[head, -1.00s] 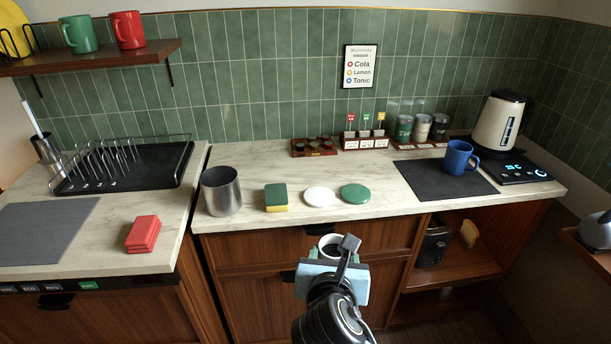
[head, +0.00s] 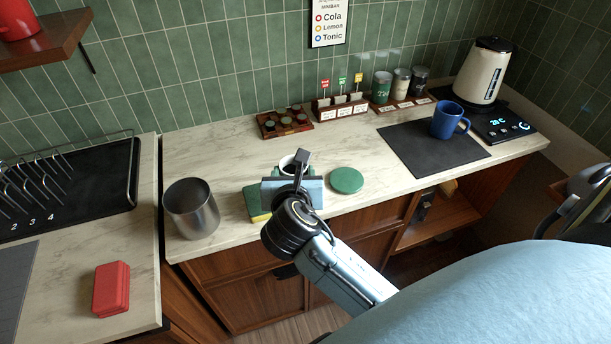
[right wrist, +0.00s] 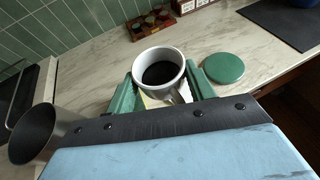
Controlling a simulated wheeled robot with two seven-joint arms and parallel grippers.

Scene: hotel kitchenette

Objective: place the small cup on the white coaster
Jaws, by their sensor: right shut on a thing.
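The small cup is white with dark liquid inside; it shows in the head view (head: 288,161) and the right wrist view (right wrist: 145,62). My right gripper (head: 291,171) is shut on it, with a green finger on each side in the right wrist view (right wrist: 163,88). The cup is upright, above the counter between the sponge and the green coaster. The white coaster is hidden behind my gripper and the cup in the head view. I cannot tell how high the cup is above it. My left gripper is not in view.
A green coaster (head: 346,180) lies just right of my gripper. A green and yellow sponge (head: 256,203) and a steel canister (head: 191,208) stand to the left. A blue mug (head: 447,121) stands on a dark mat (head: 405,144).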

